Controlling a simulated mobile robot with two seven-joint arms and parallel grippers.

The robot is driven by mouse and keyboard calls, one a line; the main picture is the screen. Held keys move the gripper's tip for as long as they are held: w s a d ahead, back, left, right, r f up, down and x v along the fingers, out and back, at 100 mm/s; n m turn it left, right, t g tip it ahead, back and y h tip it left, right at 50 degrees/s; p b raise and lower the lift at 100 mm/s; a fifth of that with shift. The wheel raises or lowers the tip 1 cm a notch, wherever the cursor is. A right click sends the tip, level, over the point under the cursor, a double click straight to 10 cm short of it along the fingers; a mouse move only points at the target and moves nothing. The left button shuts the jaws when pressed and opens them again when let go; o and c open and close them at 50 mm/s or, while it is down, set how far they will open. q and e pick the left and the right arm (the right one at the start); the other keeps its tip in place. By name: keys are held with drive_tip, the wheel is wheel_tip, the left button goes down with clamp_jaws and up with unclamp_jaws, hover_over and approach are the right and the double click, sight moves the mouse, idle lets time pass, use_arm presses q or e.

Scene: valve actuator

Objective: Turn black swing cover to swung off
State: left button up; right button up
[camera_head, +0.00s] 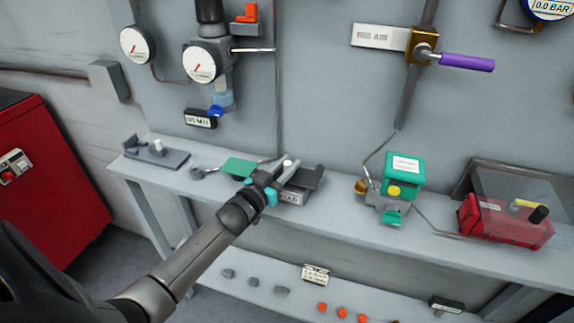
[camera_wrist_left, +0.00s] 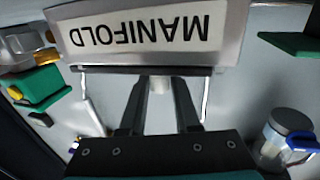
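A grey box (camera_head: 292,196) with a white label stands on the bench, and a dark flat plate (camera_head: 309,178) lies over its right side; this plate looks like the black swing cover. In the left wrist view the box's label (camera_wrist_left: 140,28) reads MANIFOLD upside down, with a thin dark strip along its edge. My left gripper (camera_head: 286,167) is over the box, left of the dark plate. In the left wrist view its two fingers (camera_wrist_left: 161,85) are apart, with a small pale cylinder seen between their tips. Contact cannot be told. My right gripper is not in view.
A green flat piece (camera_head: 238,167) lies left of my gripper. A grey fixture (camera_head: 156,153) sits at the bench's left end. A green-topped device (camera_head: 403,172) and a red box (camera_head: 505,221) stand to the right. Pipes and gauges hang on the wall behind.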

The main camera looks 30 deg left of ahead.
use_arm(q)
clamp_jaws()
idle(1.0)
